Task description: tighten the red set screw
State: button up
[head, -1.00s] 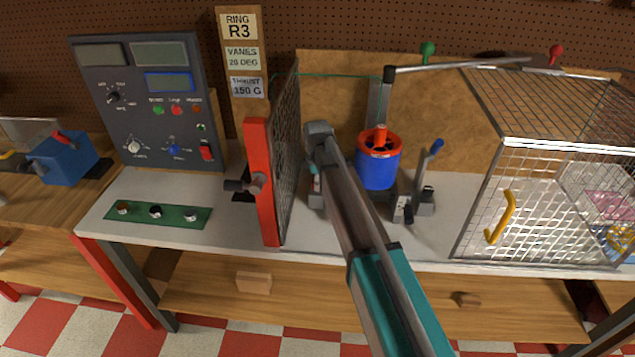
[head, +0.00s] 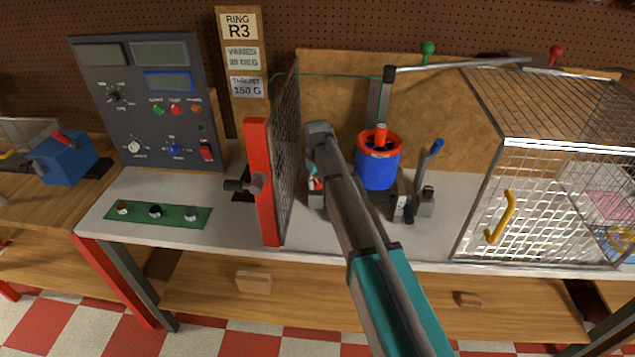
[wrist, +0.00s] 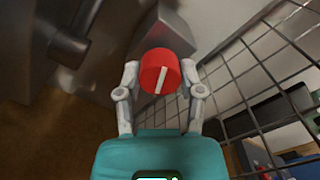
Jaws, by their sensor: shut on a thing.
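The red set screw (wrist: 162,70) has a round red head with a white line across it, slightly tilted in the wrist view. My gripper (wrist: 160,78) is shut on it, one finger at each side of the head. In the head view my gripper (head: 314,178) is low beside the rotor stand, mostly hidden behind my own arm; only a small bit of teal and red shows there. The blue ducted rotor (head: 377,168) with its orange-red rim stands on the stand just right of my arm.
A mesh screen with a red frame (head: 262,185) stands close left of my gripper; its wire grid (wrist: 262,95) fills the right of the wrist view. A blue-tipped lever (head: 430,165) and a wire cage (head: 545,150) stand to the right.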

jog(key=m, duration=0.5)
jog(key=shift+m, duration=0.3)
dwell(0.4)
jog(key=o, duration=1.2)
jog(key=shift+c, duration=0.2)
jog(key=shift+n, duration=0.4)
